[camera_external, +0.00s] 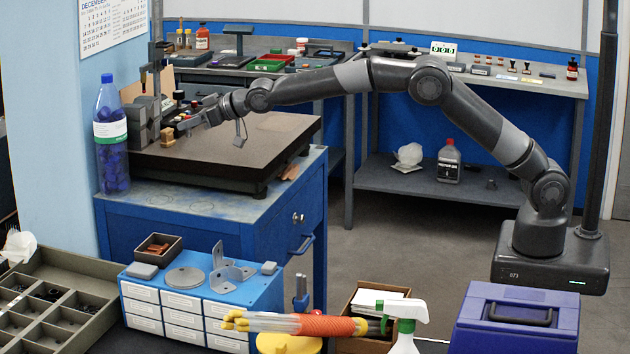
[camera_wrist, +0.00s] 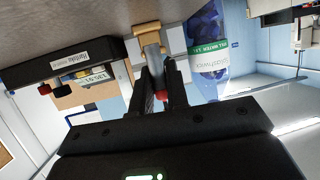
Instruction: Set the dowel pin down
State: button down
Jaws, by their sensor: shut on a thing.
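My gripper (camera_external: 184,125) is at the left end of the dark surface plate, low over it. In the wrist view my gripper (camera_wrist: 155,54) is shut on a slim grey cylinder, the dowel pin (camera_wrist: 152,62), held between the fingertips. A small tan block (camera_external: 167,137) stands on the plate just beyond the fingertips. It also shows in the wrist view (camera_wrist: 148,30), right at the far end of the pin. I cannot tell whether the pin touches the block. In the external view the pin is too small to make out.
The surface plate (camera_external: 230,150) is mostly clear on the right. A grey stand (camera_external: 140,125) and a blue-filled bottle (camera_external: 110,135) are close on the left; the bottle (camera_wrist: 207,45) is beside the fingers in the wrist view. A dark labelled instrument (camera_wrist: 75,62) lies on the other side.

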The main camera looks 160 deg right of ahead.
jog(key=shift+f, duration=0.3)
jog(key=shift+f, duration=0.35)
jog(key=c, duration=1.4)
grip_release()
jog(key=shift+f, duration=0.15)
jog(key=r+v, duration=0.1)
jog(key=v, duration=1.1)
jog(key=shift+r, duration=0.2)
jog(key=shift+w+a, duration=0.1)
jog(key=shift+w, duration=0.05)
